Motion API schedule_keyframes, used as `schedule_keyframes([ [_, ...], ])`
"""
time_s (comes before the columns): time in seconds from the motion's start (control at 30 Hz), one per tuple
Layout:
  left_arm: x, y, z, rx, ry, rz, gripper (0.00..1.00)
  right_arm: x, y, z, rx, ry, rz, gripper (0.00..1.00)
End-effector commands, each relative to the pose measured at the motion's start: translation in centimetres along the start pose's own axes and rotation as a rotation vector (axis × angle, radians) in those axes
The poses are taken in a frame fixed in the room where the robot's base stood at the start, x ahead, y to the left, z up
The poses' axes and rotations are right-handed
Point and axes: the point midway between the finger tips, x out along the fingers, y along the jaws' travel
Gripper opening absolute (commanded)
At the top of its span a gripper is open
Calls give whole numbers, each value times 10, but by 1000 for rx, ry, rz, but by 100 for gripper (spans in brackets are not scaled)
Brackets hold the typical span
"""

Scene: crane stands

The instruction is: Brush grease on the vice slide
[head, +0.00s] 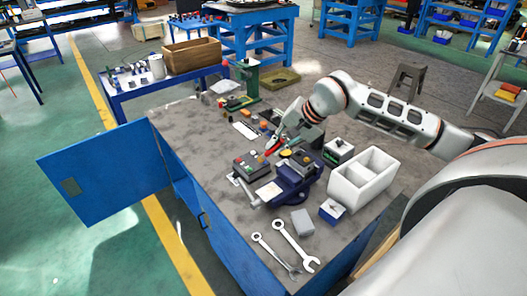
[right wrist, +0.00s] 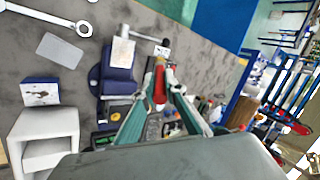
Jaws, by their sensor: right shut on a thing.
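The vice (head: 290,188) is dark blue and sits on the grey bench top, with its handle toward the left. In the right wrist view the vice (right wrist: 118,82) is just left of my fingers. My right gripper (head: 275,147) is above the bench, just behind the vice in the head view. Its fingers (right wrist: 166,80) are shut on a small red-handled thing, seemingly the brush (right wrist: 159,88). The bristles are not clear to see, and I cannot tell whether they touch anything. A small yellow round thing (head: 286,153) lies near the gripper. My left gripper is not in view.
A white two-compartment box (head: 362,200) stands right of the vice. Two spanners (head: 292,243), a grey block (head: 302,221) and a blue-white box (head: 332,212) lie in front. A dark case (head: 251,166) is close on the left.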

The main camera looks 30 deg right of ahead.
Motion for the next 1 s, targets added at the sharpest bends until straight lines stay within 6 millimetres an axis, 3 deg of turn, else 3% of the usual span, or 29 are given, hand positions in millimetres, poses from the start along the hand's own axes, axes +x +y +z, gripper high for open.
schedule_keyframes([
  [0.23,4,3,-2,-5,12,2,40,3,6,-2,6,5,2,0],
  [0.53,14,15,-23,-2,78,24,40,29,22,2,6,4,2,0],
  [0.7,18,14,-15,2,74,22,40,39,29,2,6,4,2,0],
  [1.0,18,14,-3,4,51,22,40,39,29,2,5,6,1,0],
])
